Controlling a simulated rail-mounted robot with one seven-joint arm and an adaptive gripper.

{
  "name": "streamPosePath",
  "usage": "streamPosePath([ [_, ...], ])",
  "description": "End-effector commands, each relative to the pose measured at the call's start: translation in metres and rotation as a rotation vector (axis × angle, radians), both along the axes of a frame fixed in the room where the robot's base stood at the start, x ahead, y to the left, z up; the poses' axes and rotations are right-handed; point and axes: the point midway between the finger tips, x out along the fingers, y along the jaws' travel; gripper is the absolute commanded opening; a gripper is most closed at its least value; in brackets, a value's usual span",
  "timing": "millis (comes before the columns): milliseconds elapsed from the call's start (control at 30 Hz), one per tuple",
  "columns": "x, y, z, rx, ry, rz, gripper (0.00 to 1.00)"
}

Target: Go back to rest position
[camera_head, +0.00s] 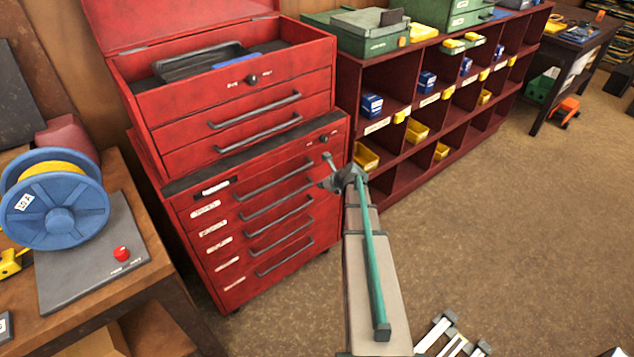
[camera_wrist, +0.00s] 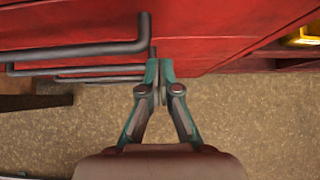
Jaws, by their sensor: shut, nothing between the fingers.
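My gripper shows in the wrist view (camera_wrist: 159,70) with its two teal fingers together and nothing between them. In the head view, my arm reaches forward and the gripper end (camera_head: 332,173) appears in front of the right edge of a red tool cabinet (camera_head: 270,205). In the wrist view the cabinet's red front (camera_wrist: 215,25) and dark drawer handles (camera_wrist: 75,52) are close ahead of the fingers. I cannot tell whether the fingertips touch a handle.
A dark red shelf (camera_head: 470,130) with blue boxes and yellow bins stands right of the cabinet. A wooden bench (camera_head: 130,195) with a blue reel (camera_head: 52,200) is at the left. White bars (camera_head: 440,335) lie low at the bottom. The carpet (camera_head: 520,230) at the right is clear.

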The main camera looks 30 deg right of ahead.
Motion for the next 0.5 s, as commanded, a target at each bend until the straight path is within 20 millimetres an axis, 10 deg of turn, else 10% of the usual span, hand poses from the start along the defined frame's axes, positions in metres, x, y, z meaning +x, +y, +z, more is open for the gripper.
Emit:
streamPosePath([
  [500, -0.058, -0.005, 0.055, 0.000, 0.003, 0.000, 0.00],
])
